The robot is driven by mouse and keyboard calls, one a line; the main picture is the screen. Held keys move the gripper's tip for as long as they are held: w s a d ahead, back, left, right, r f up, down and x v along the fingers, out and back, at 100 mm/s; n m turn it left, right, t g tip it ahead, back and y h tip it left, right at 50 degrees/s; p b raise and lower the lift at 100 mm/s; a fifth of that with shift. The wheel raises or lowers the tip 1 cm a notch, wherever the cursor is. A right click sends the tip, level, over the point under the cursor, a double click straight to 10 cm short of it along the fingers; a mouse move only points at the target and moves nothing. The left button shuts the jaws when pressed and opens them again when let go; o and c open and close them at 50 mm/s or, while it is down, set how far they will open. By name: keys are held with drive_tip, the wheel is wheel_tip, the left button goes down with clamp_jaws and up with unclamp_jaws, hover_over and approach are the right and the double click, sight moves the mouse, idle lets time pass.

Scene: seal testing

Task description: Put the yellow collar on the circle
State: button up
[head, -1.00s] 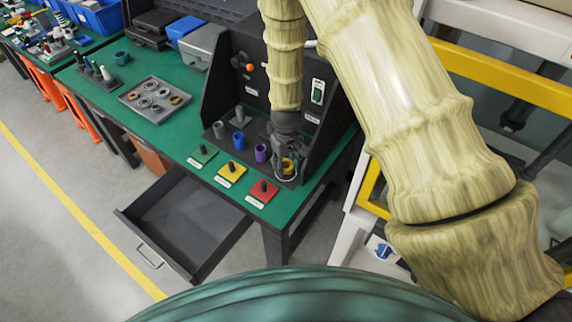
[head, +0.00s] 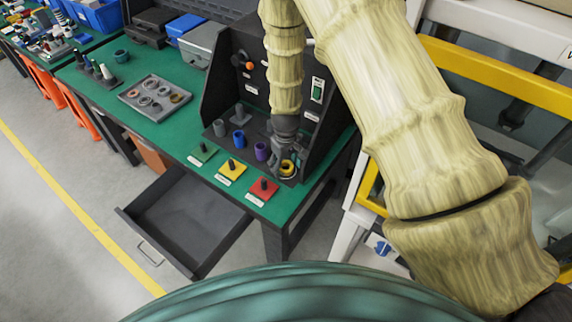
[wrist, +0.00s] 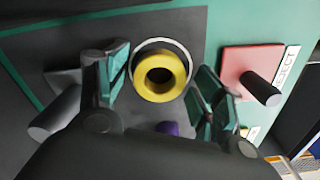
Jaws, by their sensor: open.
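The yellow collar (head: 288,166) is a thick ring lying flat on the dark plate of the test stand, hole facing up. It also shows in the wrist view (wrist: 160,97). The white circle (wrist: 165,41) shows as an arc around the collar's far side and flanks; its near part is hidden, so I cannot tell whether the collar is centred in it. My gripper (wrist: 160,85) is open, with one finger on each side of the collar and visible gaps to both. In the head view my gripper (head: 280,160) is just above and left of the collar.
A purple cylinder (head: 261,151), blue cylinder (head: 238,139) and grey cylinder (head: 219,129) stand in a row left of the collar. Red (head: 257,193), yellow (head: 225,178) and green (head: 199,158) pads with black pegs lie in front. The stand's dark panel rises behind. A drawer (head: 185,220) is open below.

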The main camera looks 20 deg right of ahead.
wheel_tip(320, 180, up, 12)
drive_tip(key=b, duration=0.4)
drive_tip(key=shift+r, duration=0.15)
idle(0.5)
